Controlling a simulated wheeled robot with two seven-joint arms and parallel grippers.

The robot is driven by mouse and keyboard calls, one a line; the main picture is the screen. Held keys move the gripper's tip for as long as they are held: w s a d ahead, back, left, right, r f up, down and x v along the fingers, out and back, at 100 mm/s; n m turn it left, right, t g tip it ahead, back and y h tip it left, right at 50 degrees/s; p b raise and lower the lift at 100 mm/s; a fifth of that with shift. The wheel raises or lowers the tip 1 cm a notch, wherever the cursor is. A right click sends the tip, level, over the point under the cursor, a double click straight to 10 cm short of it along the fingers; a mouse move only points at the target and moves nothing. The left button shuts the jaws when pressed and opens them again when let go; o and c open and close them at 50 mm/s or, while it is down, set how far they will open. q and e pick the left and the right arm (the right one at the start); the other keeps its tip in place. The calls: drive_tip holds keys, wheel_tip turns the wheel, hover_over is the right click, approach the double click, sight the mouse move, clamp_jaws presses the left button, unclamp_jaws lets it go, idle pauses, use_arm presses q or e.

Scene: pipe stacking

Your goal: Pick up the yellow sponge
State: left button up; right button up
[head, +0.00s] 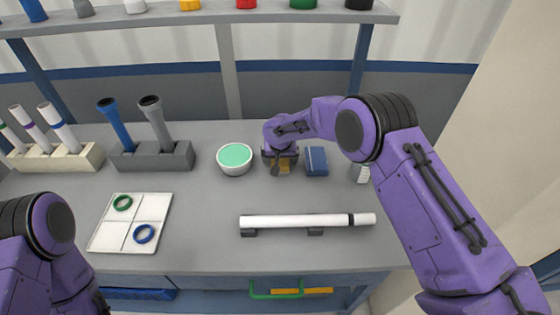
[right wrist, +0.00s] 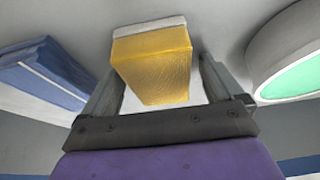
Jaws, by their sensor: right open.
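The yellow sponge (right wrist: 152,62) has a pale layer along one edge and lies on the grey table. In the right wrist view it sits between the two fingers of my right gripper (right wrist: 155,85), with a gap visible at the fingers. In the head view my right gripper (head: 280,160) is over the sponge (head: 284,167) and hides much of it. My right gripper is open. My left arm shows at the lower left of the head view, but its gripper is out of the picture.
A white bowl with green inside (head: 235,159) stands left of the sponge, and a folded blue cloth (head: 316,161) lies close on its right. A white pipe (head: 300,221) rests on supports in front. A white tray (head: 110,246) with two rings and pipe holders (head: 150,158) are further left.

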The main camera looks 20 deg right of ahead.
sight(280, 164)
drive_tip(key=c, duration=1)
drive_tip(key=shift+c, duration=0.2)
drive_tip(key=shift+r, duration=0.3)
wheel_tip(280, 164, up, 3)
drive_tip(key=shift+w+f+b, duration=0.15)
drive_tip(key=shift+b, duration=0.8)
drive_tip(key=s+r, duration=0.2)
drive_tip(key=s+a+r, duration=0.1)
drive_tip(key=r, duration=0.1)
drive_tip(key=shift+s+r, duration=0.25)
drive_tip(key=shift+s, duration=0.1)
drive_tip(key=s+a+r+b, duration=0.2)
drive_tip(key=s+r, duration=0.3)
drive_tip(key=s, duration=0.5)
drive_tip(key=shift+a+r, duration=0.2)
drive_tip(key=shift+r, duration=0.1)
